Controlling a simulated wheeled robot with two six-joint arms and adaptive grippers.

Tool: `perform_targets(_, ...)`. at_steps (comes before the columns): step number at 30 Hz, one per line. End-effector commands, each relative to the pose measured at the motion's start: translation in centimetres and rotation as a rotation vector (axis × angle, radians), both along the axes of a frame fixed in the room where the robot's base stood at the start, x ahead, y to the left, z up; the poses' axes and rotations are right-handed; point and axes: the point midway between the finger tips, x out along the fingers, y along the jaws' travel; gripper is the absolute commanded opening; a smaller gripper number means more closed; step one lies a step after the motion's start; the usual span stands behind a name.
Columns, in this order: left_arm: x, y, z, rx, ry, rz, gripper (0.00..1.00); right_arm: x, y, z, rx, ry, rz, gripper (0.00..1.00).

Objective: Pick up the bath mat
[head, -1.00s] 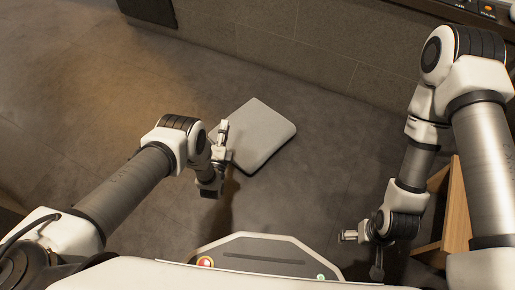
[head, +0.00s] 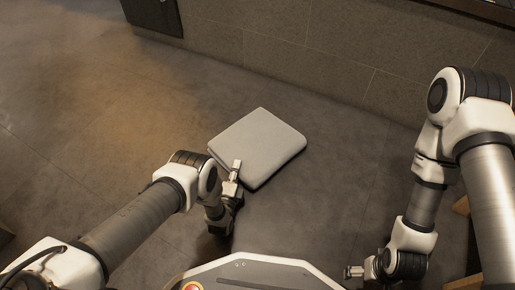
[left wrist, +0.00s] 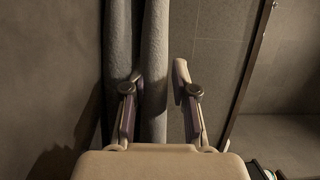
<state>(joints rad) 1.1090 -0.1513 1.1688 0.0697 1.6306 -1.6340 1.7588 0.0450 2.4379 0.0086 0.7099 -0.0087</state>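The bath mat (head: 262,143) is a pale grey, folded pad with rounded edges, lying on the dark tiled floor in the head view. My left gripper (head: 235,172) is at its near left edge. In the left wrist view the mat's edge shows as two thick grey layers (left wrist: 155,55) standing upright in the picture. My left gripper's fingers (left wrist: 158,90) are apart; one overlaps the gap between the layers, and the other is to the right of the right layer, with a gap. Contact cannot be told. My right gripper (head: 355,271) is low at the right, away from the mat; its opening is unclear.
A tiled wall or vanity front (head: 300,50) runs behind the mat. A dark box-like thing (head: 153,14) is at the back left. A wooden piece (head: 461,205) shows partly behind my right arm. Open floor lies left of and in front of the mat.

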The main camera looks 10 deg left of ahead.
Motion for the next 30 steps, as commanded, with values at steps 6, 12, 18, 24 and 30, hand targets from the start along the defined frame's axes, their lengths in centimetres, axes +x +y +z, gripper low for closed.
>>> perform_targets(6, -0.1, 0.0, 0.1, 0.0, 0.0, 0.0, 0.0, 0.0, 0.0, 0.2, 0.0, -0.001, 0.0, 1.0)
perform_targets(12, 0.0, 0.0, 0.2, 0.0, -0.003, 0.0, 0.0, 0.0, 0.0, 0.2, 0.0, -0.001, 0.0, 1.0)
perform_targets(18, 0.0, 0.0, 1.5, 0.0, -0.002, 0.0, 0.0, -0.2, 0.0, 1.2, 0.001, 0.005, -0.003, 1.0)
perform_targets(24, 0.0, 0.0, 6.5, -0.001, -0.003, 0.0, 0.0, -0.8, 0.1, 5.1, 0.004, 0.022, -0.009, 1.0)
perform_targets(30, 0.0, -0.1, 10.2, -0.001, -0.004, -0.002, 0.0, -1.0, 0.1, 7.2, 0.005, 0.027, -0.003, 1.0)
